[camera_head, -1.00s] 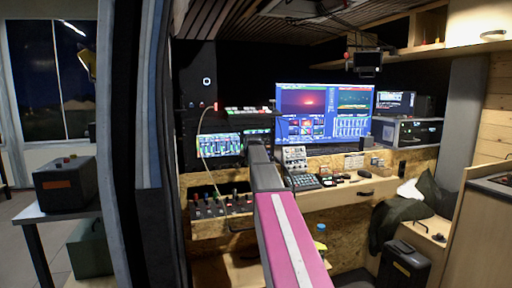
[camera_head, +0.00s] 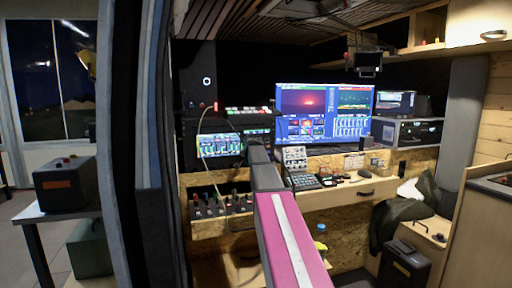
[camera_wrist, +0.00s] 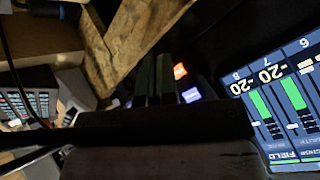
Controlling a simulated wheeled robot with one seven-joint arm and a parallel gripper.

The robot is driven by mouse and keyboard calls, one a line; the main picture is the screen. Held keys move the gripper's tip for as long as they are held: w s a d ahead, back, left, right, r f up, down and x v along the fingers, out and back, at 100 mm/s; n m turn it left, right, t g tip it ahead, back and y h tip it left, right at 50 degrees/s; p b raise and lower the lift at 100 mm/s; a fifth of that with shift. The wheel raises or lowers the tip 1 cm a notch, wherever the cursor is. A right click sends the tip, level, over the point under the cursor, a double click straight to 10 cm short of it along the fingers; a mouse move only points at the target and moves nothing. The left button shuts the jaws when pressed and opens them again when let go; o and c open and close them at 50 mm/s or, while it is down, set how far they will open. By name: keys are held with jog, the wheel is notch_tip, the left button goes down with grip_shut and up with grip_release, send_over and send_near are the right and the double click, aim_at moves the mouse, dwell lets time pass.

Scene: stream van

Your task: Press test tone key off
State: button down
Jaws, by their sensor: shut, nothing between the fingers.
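My gripper (camera_wrist: 155,68) shows in the wrist view as two narrow fingers side by side, shut and empty. Just right of the fingertips are two small lit keys, an orange one (camera_wrist: 180,71) and a pale blue-white one (camera_wrist: 191,95). I cannot read a label on either, nor tell which is the test tone key or whether a finger touches one. The mixer screen (camera_wrist: 278,105) at the right shows green level bars and "-20" readings. In the head view the same kind of screen (camera_head: 220,145) is left of my arm, which hides my gripper there.
A large monitor (camera_head: 324,112) stands behind the desk (camera_head: 340,196). A keypad panel (camera_head: 304,181) lies right of my arm. A box with several coloured-top items (camera_head: 220,222) is below the mixer screen. A wooden board edge (camera_wrist: 140,35) is close to the fingers.

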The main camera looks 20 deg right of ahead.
dwell(0.4)
jog(key=shift+w, duration=0.45)
jog(key=shift+w, duration=0.25)
dwell(0.5)
jog(key=shift+s, duration=0.7)
jog(key=shift+s, duration=3)
